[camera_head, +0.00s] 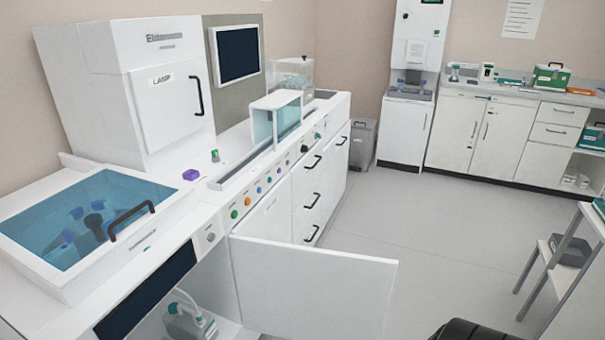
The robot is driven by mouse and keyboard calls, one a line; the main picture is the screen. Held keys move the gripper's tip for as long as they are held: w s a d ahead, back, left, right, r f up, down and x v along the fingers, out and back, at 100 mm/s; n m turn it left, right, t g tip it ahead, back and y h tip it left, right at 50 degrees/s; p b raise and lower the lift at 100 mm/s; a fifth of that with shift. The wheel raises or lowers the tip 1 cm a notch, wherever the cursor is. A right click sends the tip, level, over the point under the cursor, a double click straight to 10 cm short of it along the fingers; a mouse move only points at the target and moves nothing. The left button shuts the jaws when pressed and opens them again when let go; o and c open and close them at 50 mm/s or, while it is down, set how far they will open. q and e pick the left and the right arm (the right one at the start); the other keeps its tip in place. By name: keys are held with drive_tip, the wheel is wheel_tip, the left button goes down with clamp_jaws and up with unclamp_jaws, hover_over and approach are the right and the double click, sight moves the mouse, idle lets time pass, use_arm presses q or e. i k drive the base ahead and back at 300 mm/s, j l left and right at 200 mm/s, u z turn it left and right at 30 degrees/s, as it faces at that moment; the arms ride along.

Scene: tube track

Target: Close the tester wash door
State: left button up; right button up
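A white cabinet door (315,285), which looks like the tester wash door, stands swung open at the lower centre. It sticks out from the front of the long white machine (235,150) into the aisle. Its hinged edge is at the left, beside the cabinet opening, and its free edge points right. Inside the open cabinet is a grey-green bottle (190,325) with pale tubing. The bottom of the door and the cabinet is cut off by the frame. Neither of my grippers is clearly in view.
A blue-tinted lid with a black handle (132,221) covers a basin left of the door. Closed drawers with black handles (313,167) are beyond it. A shelf rack (570,260) stands at the right edge.

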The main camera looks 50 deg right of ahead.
sight(285, 290)
drive_tip(key=k+u, duration=0.15)
drive_tip(key=k, duration=0.45)
drive_tip(key=k+j+u, duration=0.15)
drive_tip(key=k, duration=0.45)
drive_tip(key=l+u, duration=0.25)
drive_tip(key=u, duration=0.2)
drive_tip(key=l+u, duration=0.3)
drive_tip(key=u, duration=0.15)
drive_tip(key=l+u, duration=0.25)
drive_tip(key=u, duration=0.2)
drive_tip(key=k+l, duration=0.15)
drive_tip(key=l, duration=0.45)
drive_tip(key=k+l, duration=0.1)
drive_tip(key=l, duration=0.45)
drive_tip(key=k+l, duration=0.15)
drive_tip(key=l, duration=0.45)
drive_tip(key=k+l, duration=0.1)
drive_tip(key=l, duration=0.45)
drive_tip(key=k+l, duration=0.15)
drive_tip(key=l, duration=0.45)
drive_tip(key=k+l, duration=0.1)
drive_tip(key=l, duration=0.45)
drive_tip(key=k+l, duration=0.15)
drive_tip(key=l, duration=0.45)
drive_tip(key=k+l, duration=0.1)
drive_tip(key=l, duration=0.45)
